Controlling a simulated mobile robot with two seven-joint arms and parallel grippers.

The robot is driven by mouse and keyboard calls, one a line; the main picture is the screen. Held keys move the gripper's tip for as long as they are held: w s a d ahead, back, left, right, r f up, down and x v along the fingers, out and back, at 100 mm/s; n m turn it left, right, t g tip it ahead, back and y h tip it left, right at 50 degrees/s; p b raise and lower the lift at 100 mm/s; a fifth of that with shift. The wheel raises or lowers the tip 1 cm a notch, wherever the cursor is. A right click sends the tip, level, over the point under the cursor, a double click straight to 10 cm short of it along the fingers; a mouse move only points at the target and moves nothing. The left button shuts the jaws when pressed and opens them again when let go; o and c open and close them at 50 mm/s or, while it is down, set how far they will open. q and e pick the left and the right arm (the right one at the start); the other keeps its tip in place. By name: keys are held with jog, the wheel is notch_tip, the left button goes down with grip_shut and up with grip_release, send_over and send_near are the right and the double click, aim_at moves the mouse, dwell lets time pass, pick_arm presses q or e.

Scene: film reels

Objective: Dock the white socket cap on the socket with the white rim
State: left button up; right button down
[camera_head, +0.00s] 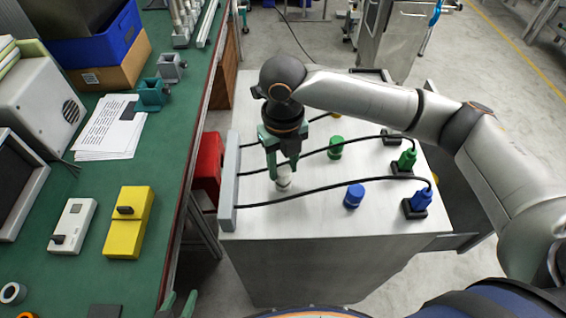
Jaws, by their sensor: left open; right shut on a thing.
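The white socket cap (284,184) is small and round, at the left part of the grey cabinet top (310,218). My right gripper (283,173) points down and is shut on the cap, its green fingers covering part of it. I cannot tell whether the cap touches the surface or something below it. No socket with a white rim shows clearly; whatever lies under the cap is hidden. My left gripper (178,303) is at the bottom edge, its two green fingertips apart and empty, partly out of frame.
A green cap (335,147) and a blue cap (353,196) stand to the right. Black cables run from a grey bar (229,182) to a green plug (407,158) and a blue plug (420,199). A green bench (166,175) with a yellow box (128,223) is left.

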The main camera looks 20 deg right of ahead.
aim_at(283, 170)
jog(key=shift+f, duration=0.4)
jog(key=c, duration=0.7)
grip_release()
jog(key=shift+c, duration=0.2)
jog(key=shift+r+p, duration=0.9)
jog(key=shift+r, duration=0.95)
notch_tip(283, 170, up, 7)
jog(key=shift+r, duration=0.15)
